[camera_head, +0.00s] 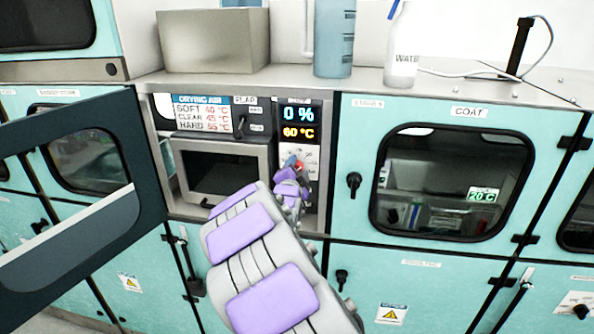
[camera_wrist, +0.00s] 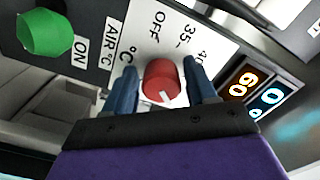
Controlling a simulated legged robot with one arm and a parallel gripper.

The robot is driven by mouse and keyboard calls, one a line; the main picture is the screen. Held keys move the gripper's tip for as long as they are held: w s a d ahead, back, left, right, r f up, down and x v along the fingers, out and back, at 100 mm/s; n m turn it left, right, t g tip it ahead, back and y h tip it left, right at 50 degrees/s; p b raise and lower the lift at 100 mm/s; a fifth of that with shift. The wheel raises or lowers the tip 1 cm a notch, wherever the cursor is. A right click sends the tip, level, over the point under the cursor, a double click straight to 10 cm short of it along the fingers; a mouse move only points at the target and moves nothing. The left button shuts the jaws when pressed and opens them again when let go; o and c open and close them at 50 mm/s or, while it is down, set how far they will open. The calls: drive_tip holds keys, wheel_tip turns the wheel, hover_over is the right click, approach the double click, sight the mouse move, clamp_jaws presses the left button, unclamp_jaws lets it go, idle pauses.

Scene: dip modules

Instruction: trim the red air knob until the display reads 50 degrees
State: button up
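The red air knob (camera_wrist: 163,80) sits on a white dial plate marked OFF, 35 and 40, beside an AIR °C label. Its white pointer mark faces the lower part of the wrist view. My gripper (camera_wrist: 161,76) has one blue finger on each side of the knob. A narrow gap shows at the left finger; the right finger looks very close to the knob. In the head view, the knob (camera_head: 300,166) is partly hidden by my gripper (camera_head: 292,163). The display (camera_head: 299,132) reads 60 °C in orange, under a blue 0 %. It also shows in the wrist view (camera_wrist: 242,82).
A green knob (camera_wrist: 45,33) marked ON is near the red one. A drying air chart (camera_head: 202,115) lists soft 40, clear 45 and hard 55 °C. An open dark door (camera_head: 80,210) stands at the left. A bottle (camera_head: 403,50) stands on the top ledge.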

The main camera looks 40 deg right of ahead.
drive_tip(key=c, duration=0.9)
drive_tip(key=shift+o, duration=0.2)
drive_tip(key=shift+n+p, duration=0.35)
drive_tip(key=shift+n, duration=0.05)
drive_tip(key=n+p, duration=0.3)
drive_tip(key=shift+n, duration=0.3)
drive_tip(key=n+p, duration=0.2)
drive_tip(key=n, duration=0.1)
drive_tip(key=shift+f+n+p, duration=0.1)
drive_tip(key=shift+n+p, duration=0.2)
drive_tip(key=shift+p, duration=0.05)
drive_tip(key=n+p, duration=0.2)
drive_tip(key=n, duration=0.2)
drive_tip(key=shift+n, duration=0.3)
drive_tip(key=shift+n+p, duration=0.9)
drive_tip(key=shift+n, duration=0.7)
